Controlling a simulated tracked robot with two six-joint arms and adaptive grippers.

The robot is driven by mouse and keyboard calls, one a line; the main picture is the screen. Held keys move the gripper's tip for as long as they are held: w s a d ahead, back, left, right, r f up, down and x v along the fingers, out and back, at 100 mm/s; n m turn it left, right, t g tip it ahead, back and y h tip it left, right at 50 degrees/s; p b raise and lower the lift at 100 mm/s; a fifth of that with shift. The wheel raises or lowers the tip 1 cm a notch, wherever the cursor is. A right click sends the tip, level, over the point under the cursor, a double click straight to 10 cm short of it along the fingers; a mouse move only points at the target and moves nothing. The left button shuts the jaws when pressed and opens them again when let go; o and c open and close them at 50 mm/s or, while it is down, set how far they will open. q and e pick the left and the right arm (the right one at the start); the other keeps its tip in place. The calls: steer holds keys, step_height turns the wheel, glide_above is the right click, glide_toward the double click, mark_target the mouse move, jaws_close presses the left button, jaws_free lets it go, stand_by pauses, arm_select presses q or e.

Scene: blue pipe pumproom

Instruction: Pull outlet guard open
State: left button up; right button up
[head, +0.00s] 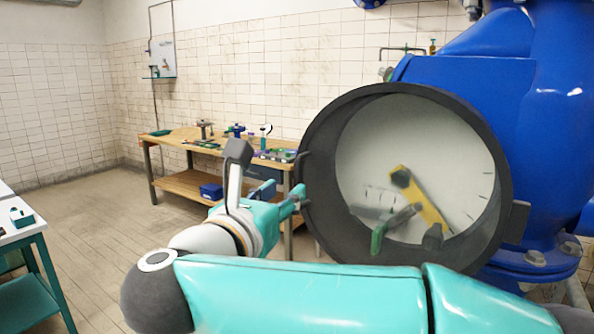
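The outlet guard (318,195) appears to be the dark round ring on the front of the blue pump pipe. Its face is pale, with a yellow bar (428,205) and a green-tipped grey handle (393,228) in it. A small dark tab (303,156) sticks out at the ring's left edge. My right gripper (294,200) is teal and points right at the ring's left rim, just below the tab. Its fingertips are at or very near the rim; I cannot tell whether they touch, or how far apart they are. My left gripper is out of view.
A wooden workbench (185,137) with tools stands behind by the tiled wall. A blue box (211,191) is on its lower shelf. A white-topped table (18,232) with teal legs is at the left edge. The floor (92,215) between is clear.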

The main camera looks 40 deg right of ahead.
mark_target(296, 181)
steer(key=p+x, duration=0.1)
steer(key=x, duration=0.6)
steer(key=shift+p, duration=0.35)
jaws_close()
